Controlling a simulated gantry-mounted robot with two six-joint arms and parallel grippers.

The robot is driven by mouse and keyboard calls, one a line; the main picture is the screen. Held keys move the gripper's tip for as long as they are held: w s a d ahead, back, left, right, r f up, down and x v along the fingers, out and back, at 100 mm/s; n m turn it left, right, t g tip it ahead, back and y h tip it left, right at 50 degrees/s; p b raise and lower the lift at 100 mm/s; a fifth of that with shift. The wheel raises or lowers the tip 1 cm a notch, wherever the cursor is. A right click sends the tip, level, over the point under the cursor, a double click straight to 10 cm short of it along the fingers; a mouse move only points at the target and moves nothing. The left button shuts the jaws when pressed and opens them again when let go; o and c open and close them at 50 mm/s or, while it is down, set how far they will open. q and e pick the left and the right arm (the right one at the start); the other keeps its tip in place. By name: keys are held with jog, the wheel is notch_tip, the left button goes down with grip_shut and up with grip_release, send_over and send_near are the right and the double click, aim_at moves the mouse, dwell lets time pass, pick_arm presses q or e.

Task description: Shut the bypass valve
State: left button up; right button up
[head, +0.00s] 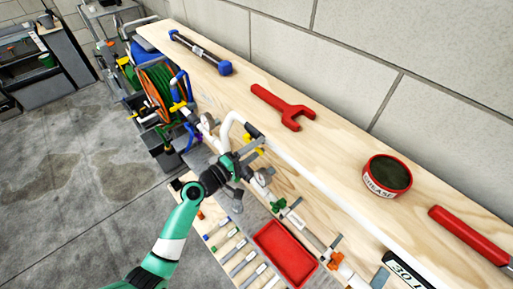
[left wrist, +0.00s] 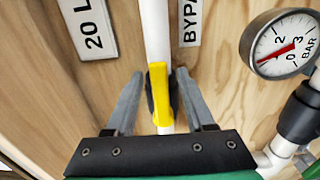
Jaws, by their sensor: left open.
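The yellow lever of the bypass valve (left wrist: 160,97) lies in line with a white pipe (left wrist: 156,30) in the left wrist view. The dark valve body behind it is mostly hidden. A sign reading "BYPA" (left wrist: 189,20), cut off, is beside the pipe. My left gripper (left wrist: 159,98) is open, with one grey finger on each side of the lever and visible gaps between. In the head view my left gripper (head: 254,147) is at the white pipework, and bits of yellow show around its fingers. My right gripper is in neither view.
A pressure gauge (left wrist: 283,44) stands right of the gripper. On the wooden bench top lie a red wrench (head: 284,106), a blue-ended bar (head: 200,52) and a grease tin (head: 387,176). A red tray (head: 285,253) and several tools are lower down. Open floor is at left.

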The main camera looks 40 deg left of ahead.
pick_arm(q)
jog(key=shift+c, duration=0.3)
grip_shut()
dwell(1.1)
